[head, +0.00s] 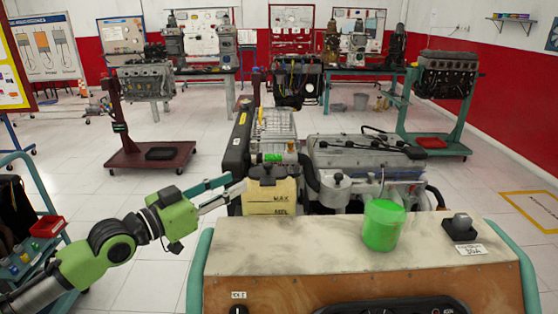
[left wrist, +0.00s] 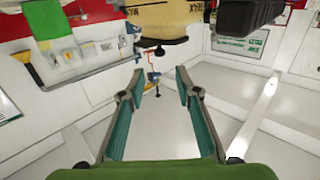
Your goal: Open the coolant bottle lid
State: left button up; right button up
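The coolant bottle (head: 271,196) is a yellowish tank with dark lettering at the front left of the engine. A dark lid (head: 267,172) sits on its top. My left gripper (head: 237,183) is open and empty. In the head view its fingertips point right, close to the bottle's left side; I cannot tell whether they touch it. In the left wrist view the open fingers (left wrist: 159,73) have nothing between them, and the bottle (left wrist: 160,14) shows at the top edge, beyond the tips. The lid is not clear in that view. My right gripper is not in view.
The engine (head: 365,160) stands right of the bottle and a black radiator (head: 237,145) behind its left side. A green cup (head: 382,226) stands on the trainer's panel top (head: 300,247) in front. A blue rack (head: 35,235) with small bottles is at left.

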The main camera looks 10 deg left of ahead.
aim_at(265, 166)
pick_arm(q)
jog(key=p+x, duration=0.1)
jog(key=x, duration=0.4)
jog(key=p+x, duration=0.2)
jog(key=x, duration=0.4)
jog(key=shift+w+d+r+p, duration=0.1)
jog(key=shift+d+r+p, duration=0.05)
jog(key=shift+r+p, duration=0.15)
jog(key=shift+w+d+f, duration=0.1)
jog(key=shift+w+d, duration=0.05)
jog(key=shift+w, duration=0.1)
jog(key=shift+w+d, duration=0.15)
jog(key=shift+w, duration=0.05)
grip_shut()
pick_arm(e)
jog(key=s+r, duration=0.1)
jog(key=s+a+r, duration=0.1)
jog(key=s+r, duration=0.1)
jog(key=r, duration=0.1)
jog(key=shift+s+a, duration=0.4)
